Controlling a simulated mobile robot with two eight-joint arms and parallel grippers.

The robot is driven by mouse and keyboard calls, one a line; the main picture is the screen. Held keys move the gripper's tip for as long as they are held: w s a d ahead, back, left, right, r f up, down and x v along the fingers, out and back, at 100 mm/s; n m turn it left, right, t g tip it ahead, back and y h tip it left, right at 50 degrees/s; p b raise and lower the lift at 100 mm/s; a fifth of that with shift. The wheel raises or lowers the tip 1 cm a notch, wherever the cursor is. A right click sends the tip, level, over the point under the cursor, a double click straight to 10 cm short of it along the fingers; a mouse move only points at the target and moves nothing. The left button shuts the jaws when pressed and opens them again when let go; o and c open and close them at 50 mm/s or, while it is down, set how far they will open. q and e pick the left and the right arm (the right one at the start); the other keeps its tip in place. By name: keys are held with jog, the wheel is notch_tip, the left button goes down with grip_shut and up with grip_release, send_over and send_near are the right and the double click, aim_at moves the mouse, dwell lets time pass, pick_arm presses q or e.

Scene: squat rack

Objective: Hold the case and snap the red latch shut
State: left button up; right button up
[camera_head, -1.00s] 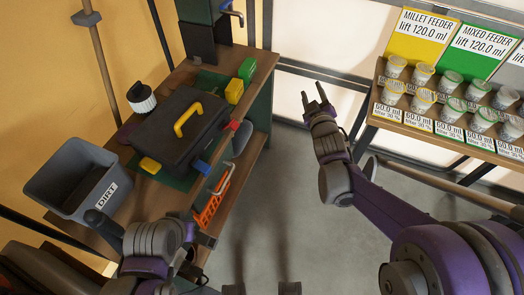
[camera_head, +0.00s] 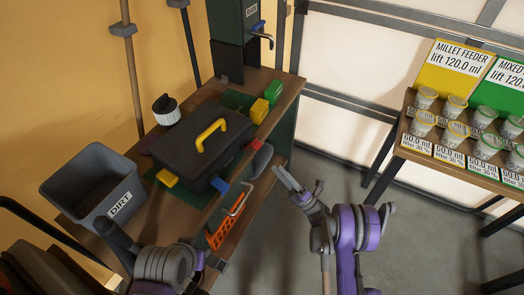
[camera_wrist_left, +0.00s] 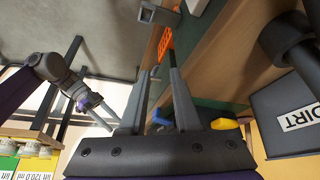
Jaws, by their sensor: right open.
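The black case (camera_head: 190,158) lies closed on the workbench, with a yellow handle on its lid. The red latch (camera_head: 256,144) shows at the case's right corner; I cannot tell whether it is shut. A blue latch (camera_head: 220,185) and a yellow latch (camera_head: 167,178) are on the front side; they also show in the left wrist view (camera_wrist_left: 224,123). My right gripper (camera_head: 299,181) is open and empty, right of the bench and apart from the case. My left gripper (camera_wrist_left: 158,75) is open and empty near the bench's front edge.
A grey DIRT bin (camera_head: 92,185) stands left of the case. A yellow block (camera_head: 259,111) and a green block (camera_head: 273,91) sit behind it, near a tap (camera_head: 262,37). An orange rack (camera_head: 218,235) is below the bench edge. A feeder shelf (camera_head: 462,158) stands right; floor between is clear.

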pick_arm(q)
jog(key=shift+o, duration=0.2)
jog(key=shift+w+r, duration=0.25)
jog(key=shift+r, duration=0.05)
jog(key=m+g+y, duration=0.2)
jog(key=m+y, duration=0.4)
send_near(210, 130)
jog(key=x, duration=1.1)
jog(key=shift+c, duration=0.2)
grip_shut()
